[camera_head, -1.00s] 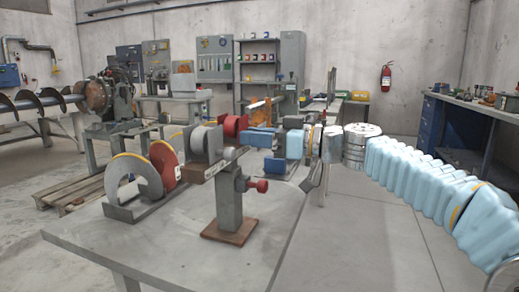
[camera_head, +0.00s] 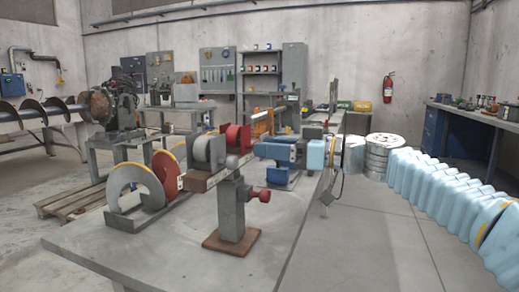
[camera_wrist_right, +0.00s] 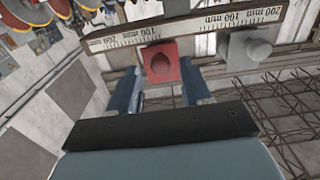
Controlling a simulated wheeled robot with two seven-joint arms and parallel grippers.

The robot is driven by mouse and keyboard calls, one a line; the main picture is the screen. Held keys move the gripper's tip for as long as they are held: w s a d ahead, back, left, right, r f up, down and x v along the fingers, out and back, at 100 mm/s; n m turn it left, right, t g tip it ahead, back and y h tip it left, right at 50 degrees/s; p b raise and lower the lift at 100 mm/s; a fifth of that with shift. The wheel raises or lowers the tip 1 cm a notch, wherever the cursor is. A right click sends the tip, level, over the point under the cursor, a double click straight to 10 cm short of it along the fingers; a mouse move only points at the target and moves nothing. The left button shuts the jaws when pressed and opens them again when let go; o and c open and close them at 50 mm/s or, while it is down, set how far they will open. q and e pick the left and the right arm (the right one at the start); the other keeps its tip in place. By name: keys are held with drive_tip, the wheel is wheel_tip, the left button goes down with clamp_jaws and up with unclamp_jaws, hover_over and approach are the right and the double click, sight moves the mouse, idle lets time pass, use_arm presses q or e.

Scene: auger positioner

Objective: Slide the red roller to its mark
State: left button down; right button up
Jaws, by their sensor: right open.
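The red roller (camera_head: 238,137) sits on the rail (camera_head: 205,178) of the stand, just right of the grey roller (camera_head: 210,150). In the right wrist view the red roller (camera_wrist_right: 160,62) hangs below the scaled bar (camera_wrist_right: 190,30), whose numbers appear upside down; the grey roller (camera_wrist_right: 246,52) is to its right. My right gripper (camera_head: 257,150) is open, close to the red roller from the right. In the wrist view its blue fingers (camera_wrist_right: 160,88) are spread to either side of the red roller's near end; contact cannot be told. The mark cannot be made out. My left gripper is not in view.
The stand (camera_head: 230,205) with a red knob (camera_head: 263,195) rises from the grey table (camera_head: 170,250). A grey disc (camera_head: 135,186) and a red disc (camera_head: 166,172) stand left of it. The table's front is clear.

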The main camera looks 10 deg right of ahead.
drive_tip(key=b+v, duration=0.1)
drive_tip(key=v, duration=0.9)
drive_tip(key=shift+s+d, duration=0.2)
drive_tip(key=shift+d, duration=0.05)
